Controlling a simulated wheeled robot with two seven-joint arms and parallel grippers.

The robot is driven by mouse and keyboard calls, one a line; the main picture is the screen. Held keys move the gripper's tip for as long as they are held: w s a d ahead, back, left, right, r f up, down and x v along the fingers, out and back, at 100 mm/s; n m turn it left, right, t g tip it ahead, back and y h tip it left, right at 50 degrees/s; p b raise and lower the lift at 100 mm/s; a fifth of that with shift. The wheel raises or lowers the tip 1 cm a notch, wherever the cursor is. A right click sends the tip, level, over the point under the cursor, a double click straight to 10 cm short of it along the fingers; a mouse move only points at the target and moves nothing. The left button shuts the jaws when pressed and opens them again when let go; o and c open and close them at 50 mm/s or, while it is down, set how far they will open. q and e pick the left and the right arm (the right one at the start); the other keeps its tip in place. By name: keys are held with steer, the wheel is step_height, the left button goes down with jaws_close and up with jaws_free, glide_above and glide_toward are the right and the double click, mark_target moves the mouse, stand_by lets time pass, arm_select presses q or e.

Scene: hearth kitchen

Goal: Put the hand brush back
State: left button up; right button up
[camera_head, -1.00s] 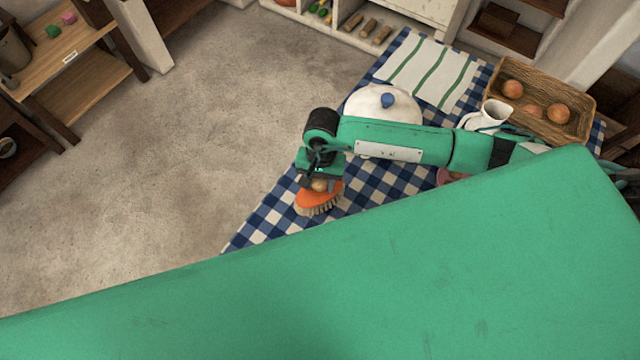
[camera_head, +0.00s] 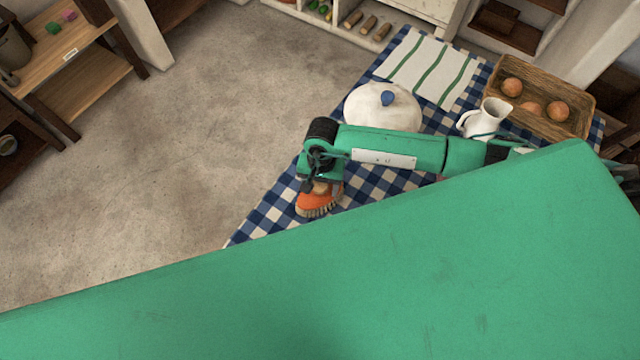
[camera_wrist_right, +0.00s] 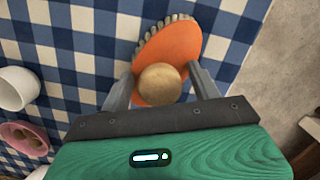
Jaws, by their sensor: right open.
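The hand brush (camera_head: 318,203) has an orange body, pale bristles and a round wooden knob. It lies on the blue and white checked cloth (camera_head: 262,219) near the cloth's left edge. My right gripper (camera_head: 318,188) is right over it. In the right wrist view the brush (camera_wrist_right: 180,48) shows its knob between the two open fingers of the right gripper (camera_wrist_right: 158,85). A gap seems to show beside the knob, and whether a finger touches it is hard to tell. My left gripper is not in view.
On the cloth stand a white lidded pot (camera_head: 382,108) with a blue knob, a white jug (camera_head: 486,118) and a wicker basket (camera_head: 540,112) of round brown things. A striped towel (camera_head: 432,68) lies behind. A wooden shelf (camera_head: 75,75) stands at far left. The floor (camera_head: 200,130) is clear.

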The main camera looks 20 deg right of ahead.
steer(key=shift+r, duration=0.15)
steer(key=shift+w+r, duration=0.1)
steer(key=shift+r, duration=0.2)
step_height(320, 180, up, 11)
steer(key=w+b, duration=0.1)
steer(key=b, duration=0.2)
steer(key=shift+w+d+r, duration=0.15)
steer(key=shift+w+d, duration=0.05)
steer(key=shift+d, duration=0.25)
